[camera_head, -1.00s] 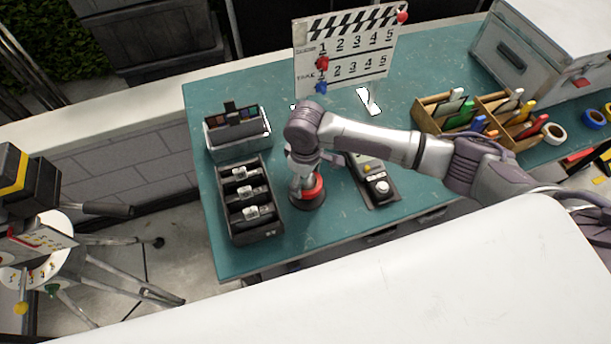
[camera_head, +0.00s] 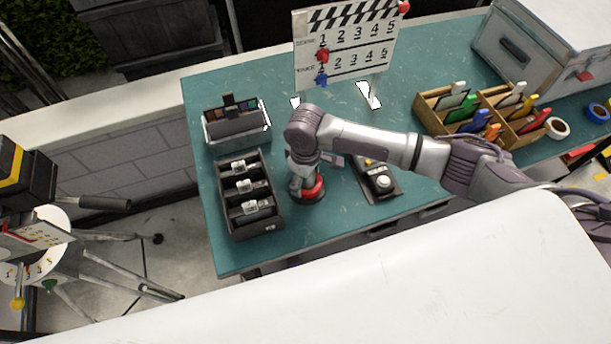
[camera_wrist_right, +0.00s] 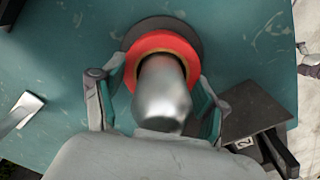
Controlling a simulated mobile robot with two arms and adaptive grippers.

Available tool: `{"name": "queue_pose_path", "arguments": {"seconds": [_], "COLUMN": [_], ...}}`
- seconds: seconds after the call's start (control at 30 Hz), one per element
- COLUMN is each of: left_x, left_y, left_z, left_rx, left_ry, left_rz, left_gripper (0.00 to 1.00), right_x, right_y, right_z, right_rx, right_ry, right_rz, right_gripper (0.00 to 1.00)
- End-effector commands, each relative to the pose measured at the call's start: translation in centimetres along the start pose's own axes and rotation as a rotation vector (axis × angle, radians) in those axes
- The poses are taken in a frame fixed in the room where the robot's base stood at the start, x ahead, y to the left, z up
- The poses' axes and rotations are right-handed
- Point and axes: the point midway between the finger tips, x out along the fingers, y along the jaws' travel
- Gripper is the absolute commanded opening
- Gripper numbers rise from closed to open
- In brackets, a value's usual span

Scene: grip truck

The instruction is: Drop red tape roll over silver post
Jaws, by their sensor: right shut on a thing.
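The red tape roll (camera_head: 314,189) is at my right gripper (camera_head: 307,180), low over the teal table. In the right wrist view the roll (camera_wrist_right: 155,42) rings the silver post (camera_wrist_right: 162,92). My right gripper's fingers (camera_wrist_right: 160,78) lie on both sides of the roll, shut on it. A dark round base (camera_wrist_right: 168,22) shows beneath the roll. The wrist hides part of the post and roll in the head view. How high the roll sits above the base is hard to tell. My left gripper is not in view.
A black compartment tray (camera_head: 268,229) stands close left of the post. A dark device with a silver knob (camera_head: 383,181) lies to the right. A clapperboard (camera_head: 345,50) stands behind, and a wooden marker organiser (camera_head: 430,105) is at the right. Front table surface is clear.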

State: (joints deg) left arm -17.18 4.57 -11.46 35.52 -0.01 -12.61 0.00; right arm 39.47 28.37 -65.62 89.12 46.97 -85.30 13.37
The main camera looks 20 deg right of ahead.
Motion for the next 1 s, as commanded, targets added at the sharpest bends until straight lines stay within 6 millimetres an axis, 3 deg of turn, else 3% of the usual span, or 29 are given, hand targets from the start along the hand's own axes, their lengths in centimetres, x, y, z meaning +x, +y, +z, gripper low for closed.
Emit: {"name": "queue_pose_path", "arguments": {"seconds": [0.03,0.2,0.57,0.77,1.0], "left_x": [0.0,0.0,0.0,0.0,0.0], "left_y": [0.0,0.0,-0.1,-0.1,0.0], "left_z": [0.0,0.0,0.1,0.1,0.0], "left_rx": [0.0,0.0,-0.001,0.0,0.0], "left_ry": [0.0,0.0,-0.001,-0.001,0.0], "left_rz": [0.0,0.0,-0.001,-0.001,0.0], "left_gripper": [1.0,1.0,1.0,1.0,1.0], "right_x": [0.0,0.0,-0.2,-2.9,-8.1], "right_y": [0.0,0.0,0.0,0.0,0.0], "right_z": [0.0,0.0,0.0,-0.1,-0.1], "right_rx": [0.0,0.0,0.0,-0.001,-0.001], "right_ry": [0.001,0.0,0.001,0.003,0.004], "right_rz": [0.0,0.0,0.0,0.0,0.0], "right_gripper": [0.76,1.0,1.0,1.0,1.0]}}
